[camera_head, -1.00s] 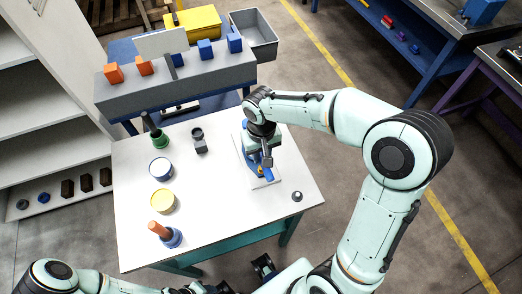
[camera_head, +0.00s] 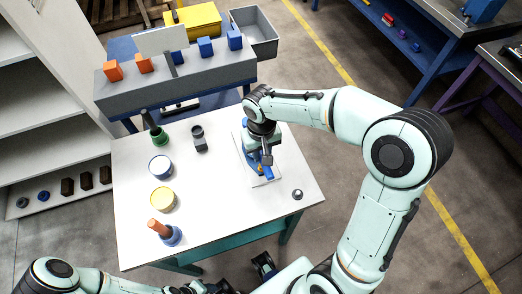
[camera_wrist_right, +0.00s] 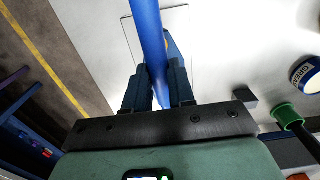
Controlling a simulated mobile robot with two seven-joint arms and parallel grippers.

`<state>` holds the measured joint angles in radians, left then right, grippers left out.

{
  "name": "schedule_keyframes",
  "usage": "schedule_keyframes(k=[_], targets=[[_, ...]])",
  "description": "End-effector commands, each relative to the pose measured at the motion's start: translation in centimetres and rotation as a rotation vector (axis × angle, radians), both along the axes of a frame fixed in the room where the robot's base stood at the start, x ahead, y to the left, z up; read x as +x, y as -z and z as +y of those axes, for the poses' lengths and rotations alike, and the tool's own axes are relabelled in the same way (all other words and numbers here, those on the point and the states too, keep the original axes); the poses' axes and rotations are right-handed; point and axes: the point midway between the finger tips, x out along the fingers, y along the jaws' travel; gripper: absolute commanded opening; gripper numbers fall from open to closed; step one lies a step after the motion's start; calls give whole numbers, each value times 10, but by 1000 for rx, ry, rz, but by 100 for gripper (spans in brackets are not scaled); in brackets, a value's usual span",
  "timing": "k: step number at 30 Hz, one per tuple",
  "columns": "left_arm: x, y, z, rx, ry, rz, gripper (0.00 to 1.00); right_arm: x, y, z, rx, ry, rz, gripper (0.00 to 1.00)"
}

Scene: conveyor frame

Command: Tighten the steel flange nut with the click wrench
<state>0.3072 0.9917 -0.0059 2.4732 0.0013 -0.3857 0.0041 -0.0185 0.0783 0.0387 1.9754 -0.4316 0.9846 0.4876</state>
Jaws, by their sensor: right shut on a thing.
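My right gripper (camera_head: 266,158) is over the right part of the white table, above a pale plate (camera_head: 263,182) with blue and yellow parts. In the right wrist view its two fingers (camera_wrist_right: 156,88) are shut on a long blue bar (camera_wrist_right: 146,25), which looks like the click wrench's handle. The wrench's head is hidden. The steel flange nut cannot be made out for sure; a small grey round piece (camera_head: 297,194) lies at the table's right corner. My left arm shows at the bottom left of the head view; whether its gripper is open is unclear.
On the table's left stand a green holder (camera_head: 158,136), a blue-rimmed tin (camera_head: 160,166), a yellow tin (camera_head: 162,199) and an orange-handled tool in a blue base (camera_head: 168,235). A dark grey piece (camera_head: 199,140) stands near the back. Behind is the grey conveyor (camera_head: 180,87) with blocks.

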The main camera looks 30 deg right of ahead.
Motion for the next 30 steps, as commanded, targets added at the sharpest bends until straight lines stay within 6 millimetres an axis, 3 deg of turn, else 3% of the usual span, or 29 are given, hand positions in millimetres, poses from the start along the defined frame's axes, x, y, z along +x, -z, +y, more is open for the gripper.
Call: schedule_keyframes(k=[30], targets=[[-7,18,0,0,0,8,43,0,23,0,0,0,-2,0]])
